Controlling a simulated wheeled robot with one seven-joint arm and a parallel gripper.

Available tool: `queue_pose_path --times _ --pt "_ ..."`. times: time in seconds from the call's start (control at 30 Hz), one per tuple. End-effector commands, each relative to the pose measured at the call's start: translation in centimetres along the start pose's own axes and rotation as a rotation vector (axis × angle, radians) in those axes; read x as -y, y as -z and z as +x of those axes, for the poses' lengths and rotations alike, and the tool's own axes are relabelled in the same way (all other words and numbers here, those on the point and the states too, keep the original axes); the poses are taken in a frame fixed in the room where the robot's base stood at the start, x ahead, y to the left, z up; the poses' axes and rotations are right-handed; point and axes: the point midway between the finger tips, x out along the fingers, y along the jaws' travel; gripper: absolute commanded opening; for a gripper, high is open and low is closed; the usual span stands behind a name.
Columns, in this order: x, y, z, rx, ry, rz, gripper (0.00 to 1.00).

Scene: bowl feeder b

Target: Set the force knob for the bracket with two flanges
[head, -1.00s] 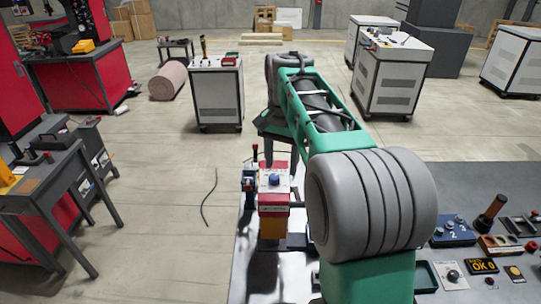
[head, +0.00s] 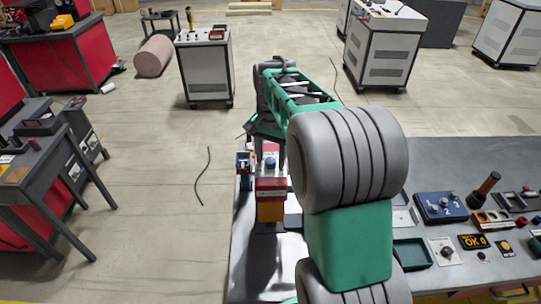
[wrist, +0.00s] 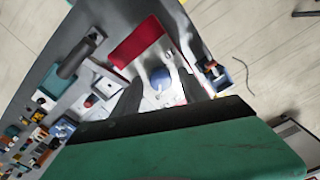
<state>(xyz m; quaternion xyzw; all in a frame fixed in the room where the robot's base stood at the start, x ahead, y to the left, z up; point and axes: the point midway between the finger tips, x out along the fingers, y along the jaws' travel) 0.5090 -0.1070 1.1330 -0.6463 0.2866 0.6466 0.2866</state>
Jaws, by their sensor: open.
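A press-like unit with a red band (head: 271,189) and a yellow lower part stands at the bench's left. A round blue knob (head: 270,163) sits behind the band; it also shows in the wrist view (wrist: 160,77) on a pale plate. My gripper (wrist: 162,84) is open, its two dark fingers apart on either side of the blue knob in the picture; I cannot tell whether they touch it. My arm hides the gripper in the head view. A black knob (head: 447,251) sits on a white plate at right. I cannot identify a two-flange bracket or read any force scale.
A blue panel numbered 1 2 3 (head: 441,206), a display reading OK 0 (head: 475,241), a green tray (head: 411,254) and an upright brown handle (head: 484,189) stand on the bench's right. A small blue fixture (head: 244,170) stands close left of the unit.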

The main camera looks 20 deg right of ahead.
Motion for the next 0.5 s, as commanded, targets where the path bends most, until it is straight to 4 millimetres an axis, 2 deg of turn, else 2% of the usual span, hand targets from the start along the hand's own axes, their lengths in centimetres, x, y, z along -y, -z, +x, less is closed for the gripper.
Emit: queue_pose_path --times 0.07,0.5 --pt "0.04 -0.01 -0.01 0.0 0.0 -0.001 0.49" --pt "0.09 -0.04 -0.05 0.0 0.0 -0.002 0.13"
